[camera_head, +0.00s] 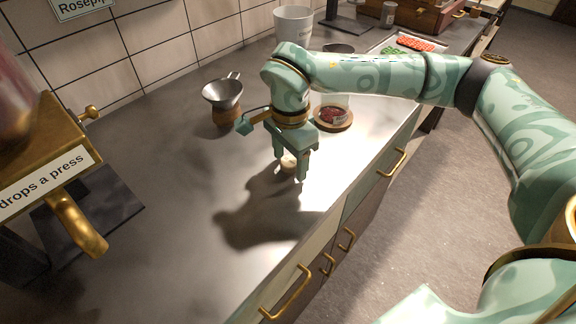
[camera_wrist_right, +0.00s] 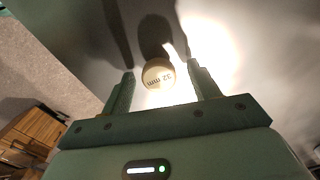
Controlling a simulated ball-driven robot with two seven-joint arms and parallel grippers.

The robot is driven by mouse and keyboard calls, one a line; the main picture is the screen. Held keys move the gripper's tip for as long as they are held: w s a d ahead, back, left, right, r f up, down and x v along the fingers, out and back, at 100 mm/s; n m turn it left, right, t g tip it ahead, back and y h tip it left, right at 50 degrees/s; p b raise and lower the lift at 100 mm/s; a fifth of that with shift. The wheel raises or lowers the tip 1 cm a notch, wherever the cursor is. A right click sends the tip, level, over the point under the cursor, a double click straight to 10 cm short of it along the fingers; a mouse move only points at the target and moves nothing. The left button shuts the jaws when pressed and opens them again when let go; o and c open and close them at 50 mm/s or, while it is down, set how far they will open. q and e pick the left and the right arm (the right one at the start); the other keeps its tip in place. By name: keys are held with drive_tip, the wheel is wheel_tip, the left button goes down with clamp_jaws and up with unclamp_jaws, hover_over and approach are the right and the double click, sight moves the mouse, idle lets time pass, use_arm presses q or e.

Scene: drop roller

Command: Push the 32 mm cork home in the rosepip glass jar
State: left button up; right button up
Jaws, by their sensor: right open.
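The 32 mm cork (camera_head: 288,162) is a small pale cylinder on the grey counter. In the right wrist view its top (camera_wrist_right: 157,74) faces the camera and reads "32 mm". My right gripper (camera_head: 289,172) points down over it, open, with one finger on each side of the cork. In the wrist view the fingertips (camera_wrist_right: 161,72) flank the cork with gaps, so it is not clasped. A glass jar (camera_head: 333,113) with dark red contents stands on a round wooden base behind my right gripper; its mouth is hard to make out. My left gripper is not in view.
A metal funnel (camera_head: 223,94) on a wooden stand is left of the jar. A white bucket (camera_head: 293,26) stands behind. A brass dispenser (camera_head: 55,185) labelled "drops a press" is at left. A tray (camera_head: 414,43) lies at the far right. The counter's left middle is clear.

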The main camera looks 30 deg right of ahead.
drive_tip(key=shift+r, duration=0.15)
drive_tip(key=shift+c, duration=1.2)
drive_tip(key=c, duration=0.8)
